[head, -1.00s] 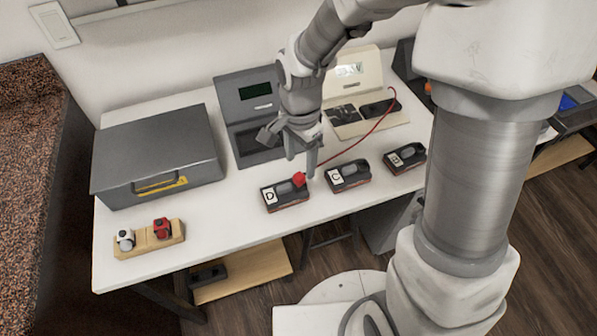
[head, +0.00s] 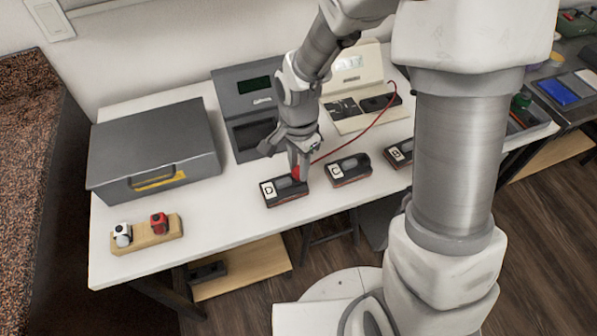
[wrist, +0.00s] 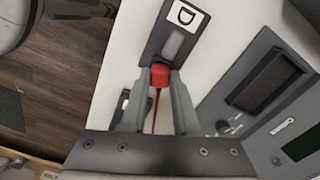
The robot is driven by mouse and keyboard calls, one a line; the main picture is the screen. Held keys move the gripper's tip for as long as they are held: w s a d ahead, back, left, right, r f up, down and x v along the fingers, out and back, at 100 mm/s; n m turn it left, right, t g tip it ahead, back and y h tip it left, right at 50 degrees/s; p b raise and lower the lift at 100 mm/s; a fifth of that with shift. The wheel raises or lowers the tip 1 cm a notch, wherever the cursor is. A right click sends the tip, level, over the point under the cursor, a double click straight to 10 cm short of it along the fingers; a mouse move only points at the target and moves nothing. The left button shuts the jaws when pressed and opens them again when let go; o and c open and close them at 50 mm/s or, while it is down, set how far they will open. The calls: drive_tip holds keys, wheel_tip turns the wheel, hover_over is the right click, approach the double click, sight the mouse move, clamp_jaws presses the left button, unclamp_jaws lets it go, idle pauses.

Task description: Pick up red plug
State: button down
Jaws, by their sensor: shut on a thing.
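The red plug (wrist: 160,75) sits at the end of the black module marked D, with its red cable trailing from it. In the head view only a bit of the plug (head: 296,172) shows, behind a finger. My gripper (wrist: 160,82) is shut on the plug, one finger on each side. In the head view my gripper (head: 298,172) points down at the right end of module D (head: 285,198). I cannot tell whether the plug is still seated in the module. The red cable (head: 360,132) runs up right to the cream device.
Module C (head: 349,170) and module B (head: 399,153) lie to the right. A grey case (head: 150,145) stands at the left. A wooden holder (head: 146,237) bears a white and a red piece. A grey device (head: 245,92) and a cream device (head: 352,75) stand behind.

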sight(298, 169)
drive_tip(key=shift+r, duration=0.1)
idle(0.3)
drive_tip(key=shift+r, duration=0.6)
wheel_tip(298, 169, up, 3)
drive_tip(key=shift+r+p, duration=0.2)
drive_tip(key=shift+p, duration=0.5)
drive_tip(key=s+d+r+p, duration=0.1)
drive_tip(key=s+d+r, duration=0.5)
drive_tip(key=d, duration=0.4)
drive_tip(key=shift+s+p, duration=0.15)
drive_tip(key=shift+p, duration=0.25)
drive_tip(key=shift+r, duration=0.1)
